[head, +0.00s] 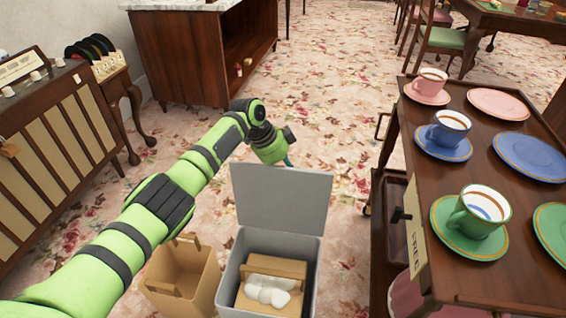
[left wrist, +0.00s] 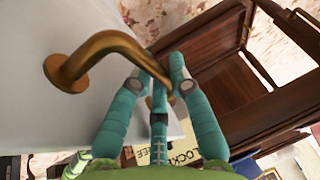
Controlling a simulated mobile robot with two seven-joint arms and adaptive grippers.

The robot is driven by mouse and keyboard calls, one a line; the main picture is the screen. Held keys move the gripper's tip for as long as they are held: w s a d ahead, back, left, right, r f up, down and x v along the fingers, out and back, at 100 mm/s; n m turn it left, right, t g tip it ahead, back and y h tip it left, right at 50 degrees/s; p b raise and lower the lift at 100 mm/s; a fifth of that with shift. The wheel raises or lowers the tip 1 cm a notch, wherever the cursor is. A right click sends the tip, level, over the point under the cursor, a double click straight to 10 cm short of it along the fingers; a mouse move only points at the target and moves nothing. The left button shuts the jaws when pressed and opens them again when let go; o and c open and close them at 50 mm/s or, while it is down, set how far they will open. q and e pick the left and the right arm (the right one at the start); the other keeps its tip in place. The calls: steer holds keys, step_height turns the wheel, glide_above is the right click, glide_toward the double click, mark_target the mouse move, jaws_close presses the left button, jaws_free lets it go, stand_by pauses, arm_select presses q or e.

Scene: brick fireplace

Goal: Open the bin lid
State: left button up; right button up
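The grey bin (head: 272,245) stands on the floor at the bottom middle of the head view. Its flat lid (head: 283,195) stands raised, roughly upright, at the bin's far side. Inside are a wooden-looking basket (head: 275,268) and white rounded things. My left gripper (head: 288,160) is behind the lid's top edge, its fingers mostly hidden there. In the left wrist view, a bronze handle (left wrist: 105,45) curves out from a pale surface. The teal fingers of my left gripper (left wrist: 160,62) are around the handle's right end; whether they grip it is unclear. My right gripper is not in view.
A brown handled box (head: 180,278) stands left of the bin. A wooden trolley (head: 500,130) with cups and plates is close on the right. A slatted cabinet (head: 55,150) is at left, a marble-topped cabinet (head: 190,50) behind. Patterned carpet (head: 330,70) is clear beyond the lid.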

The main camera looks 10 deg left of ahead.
arm_select(q)
steer(key=v, duration=1.2)
